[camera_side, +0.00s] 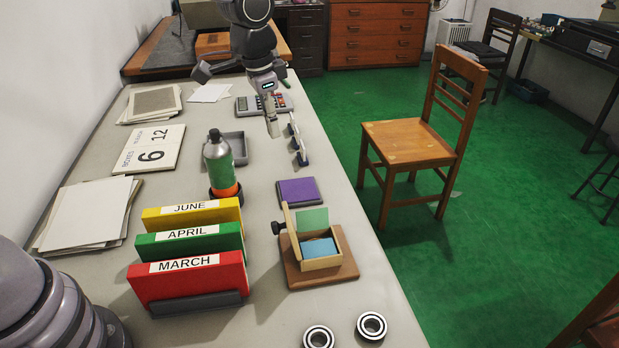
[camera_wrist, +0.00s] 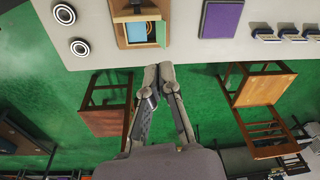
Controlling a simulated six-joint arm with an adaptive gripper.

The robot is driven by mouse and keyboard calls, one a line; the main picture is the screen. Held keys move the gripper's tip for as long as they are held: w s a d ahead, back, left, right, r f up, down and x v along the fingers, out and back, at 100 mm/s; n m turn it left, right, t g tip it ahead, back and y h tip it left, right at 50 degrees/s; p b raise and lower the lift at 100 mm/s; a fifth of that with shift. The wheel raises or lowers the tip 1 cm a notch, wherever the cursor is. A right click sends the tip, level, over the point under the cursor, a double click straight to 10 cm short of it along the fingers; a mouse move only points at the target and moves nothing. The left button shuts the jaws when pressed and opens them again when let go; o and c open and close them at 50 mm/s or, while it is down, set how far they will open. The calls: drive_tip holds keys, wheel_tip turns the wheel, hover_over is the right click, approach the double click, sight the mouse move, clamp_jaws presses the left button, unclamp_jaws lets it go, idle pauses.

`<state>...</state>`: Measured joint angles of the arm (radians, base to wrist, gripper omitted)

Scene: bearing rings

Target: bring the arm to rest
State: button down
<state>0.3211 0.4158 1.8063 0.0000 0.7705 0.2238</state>
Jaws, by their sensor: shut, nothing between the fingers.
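My gripper (camera_side: 272,130) is shut and empty. In the side view it hangs in the air, fingers pointing down, seen against the table's right part near the calculator. In the wrist view my gripper (camera_wrist: 159,76) has its fingertips together, seen against the green floor just past the table edge. Two bearing rings, one (camera_side: 318,337) and another (camera_side: 371,326), lie on the table at the near right, well apart from the gripper. They also show in the wrist view, one ring (camera_wrist: 64,14) and the other (camera_wrist: 80,47).
A small open wooden box (camera_side: 320,262) stands on a brown board. A purple pad (camera_side: 298,191), a bottle (camera_side: 219,165), upright month folders (camera_side: 188,279), a grey tray (camera_side: 235,147), a calculator (camera_side: 262,102) and a row of small items (camera_side: 298,140) share the table. A chair (camera_side: 405,145) stands beside it.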

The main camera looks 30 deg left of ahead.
drive_tip(key=s+a+r+n+t, duration=0.2)
drive_tip(key=s+a+r+n, duration=0.1)
drive_tip(key=s+a+r, duration=0.85)
drive_tip(key=s+a+n+t, duration=0.1)
drive_tip(key=s+a+n, duration=0.1)
drive_tip(key=s, duration=1.3)
drive_tip(key=shift+s+a+n+t+y, duration=0.3)
drive_tip(key=shift+n+t, duration=0.1)
drive_tip(key=shift+n, duration=0.2)
